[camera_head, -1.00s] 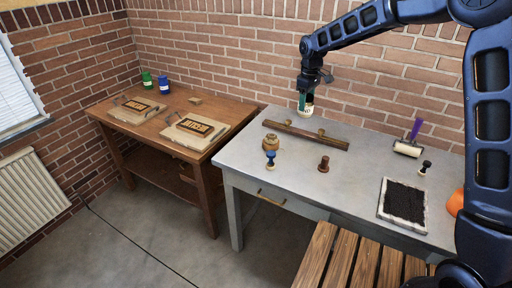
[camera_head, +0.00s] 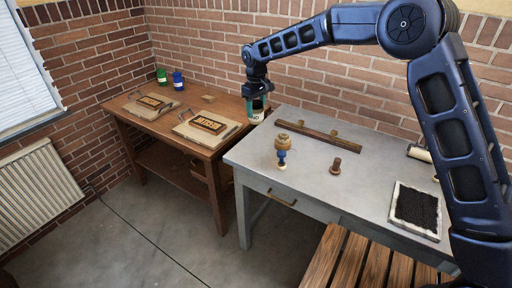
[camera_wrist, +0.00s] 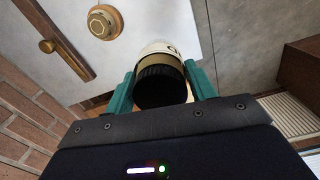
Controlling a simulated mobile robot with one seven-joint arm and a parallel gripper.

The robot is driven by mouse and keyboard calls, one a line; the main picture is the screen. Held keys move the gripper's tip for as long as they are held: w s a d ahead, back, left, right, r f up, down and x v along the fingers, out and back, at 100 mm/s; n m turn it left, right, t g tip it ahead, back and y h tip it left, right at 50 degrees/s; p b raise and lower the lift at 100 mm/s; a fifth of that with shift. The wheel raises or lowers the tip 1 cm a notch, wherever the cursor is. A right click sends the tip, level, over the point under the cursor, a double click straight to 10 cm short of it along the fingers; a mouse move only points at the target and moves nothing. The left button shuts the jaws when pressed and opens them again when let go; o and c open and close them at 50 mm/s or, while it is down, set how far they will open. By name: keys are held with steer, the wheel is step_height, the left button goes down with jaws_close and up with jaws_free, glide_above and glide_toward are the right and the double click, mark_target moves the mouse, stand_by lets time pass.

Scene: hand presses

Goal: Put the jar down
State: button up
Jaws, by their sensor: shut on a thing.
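In the wrist view the jar (camera_wrist: 158,72) shows a black lid, a tan band and a white body between the teal fingers (camera_wrist: 161,88).
On the brown table stand a green can (camera_head: 162,76), a blue can (camera_head: 178,81) and two boards with lettered blocks (camera_head: 207,124).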

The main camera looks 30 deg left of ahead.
mark_target(256, 118)
step_height(256, 118, down, 17)
stand_by(0.6)
steer(key=shift+f, duration=0.1)
steer(key=o, duration=1.1)
step_height(256, 118, up, 12)
steer(key=shift+r, duration=0.1)
steer(key=shift+r, duration=0.1)
